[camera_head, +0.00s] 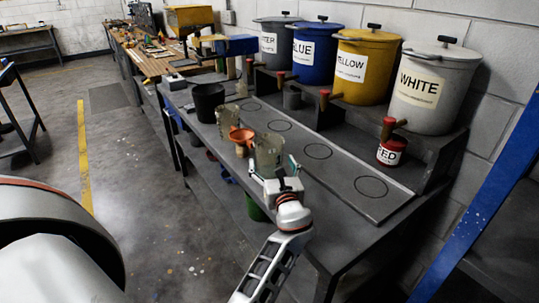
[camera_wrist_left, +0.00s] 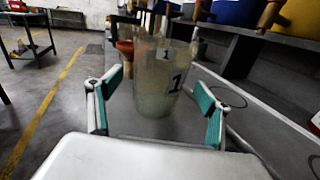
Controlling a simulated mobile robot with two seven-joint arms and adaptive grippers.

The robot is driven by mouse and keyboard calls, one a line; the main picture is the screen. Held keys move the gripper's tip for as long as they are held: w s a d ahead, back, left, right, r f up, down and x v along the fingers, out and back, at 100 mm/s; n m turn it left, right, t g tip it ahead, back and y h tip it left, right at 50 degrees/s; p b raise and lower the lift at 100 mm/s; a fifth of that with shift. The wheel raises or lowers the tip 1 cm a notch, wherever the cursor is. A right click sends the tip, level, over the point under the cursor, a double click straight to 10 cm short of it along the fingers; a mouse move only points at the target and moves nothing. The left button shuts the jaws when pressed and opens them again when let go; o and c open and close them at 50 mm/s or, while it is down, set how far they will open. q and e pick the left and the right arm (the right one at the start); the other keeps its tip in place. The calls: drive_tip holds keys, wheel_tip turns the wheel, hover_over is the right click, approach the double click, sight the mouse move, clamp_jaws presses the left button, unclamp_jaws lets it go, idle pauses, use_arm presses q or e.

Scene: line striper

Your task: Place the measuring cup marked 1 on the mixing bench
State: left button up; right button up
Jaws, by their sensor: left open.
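A clear, smoky measuring cup marked 1 (camera_wrist_left: 160,85) stands upright on the dark grey bench. In the head view the cup (camera_head: 267,155) is partly hidden by my left gripper (camera_head: 283,176). My left gripper is open, with its green-padded fingers (camera_wrist_left: 155,112) to either side of the cup's near part. Gaps show between the pads and the cup. The dark bench top (camera_head: 335,225) runs along the wall below the paint drums; I cannot tell if it is the mixing bench. My right gripper is not in view.
An orange funnel (camera_head: 242,137) and another clear cup (camera_head: 227,118) stand just beyond the cup. A black bucket (camera_head: 208,101) is farther back. White (camera_head: 432,95), yellow, blue and grey drums line a raised shelf. A red can (camera_head: 391,152) is at right. The ringed strip is mostly clear.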

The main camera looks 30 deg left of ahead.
use_arm(q)
drive_tip(key=shift+v, duration=1.45)
drive_tip(key=shift+a, duration=0.1)
drive_tip(key=s+a+f+n+g+h, duration=0.1)
drive_tip(key=s+a+f+n+g, duration=0.1)
drive_tip(key=s+f+n, duration=0.5)
drive_tip(key=s+a+f+n+g+h, duration=0.25)
drive_tip(key=s+n, duration=0.25)
drive_tip(key=s, duration=0.3)
drive_tip(key=s+d+f+n+h, duration=0.2)
drive_tip(key=s+n, duration=0.2)
drive_tip(key=s, duration=0.3)
drive_tip(key=s+d+f+n+h, duration=0.2)
drive_tip(key=s+d+n, duration=0.15)
drive_tip(key=s, duration=0.25)
drive_tip(key=d+f+n+t+h, duration=0.2)
drive_tip(key=d+f+h, duration=0.6)
drive_tip(key=d+f, duration=0.6)
drive_tip(key=shift+w+d+n+t, duration=0.3)
drive_tip(key=shift+d+n+t, duration=0.05)
drive_tip(key=shift+d+n, duration=0.5)
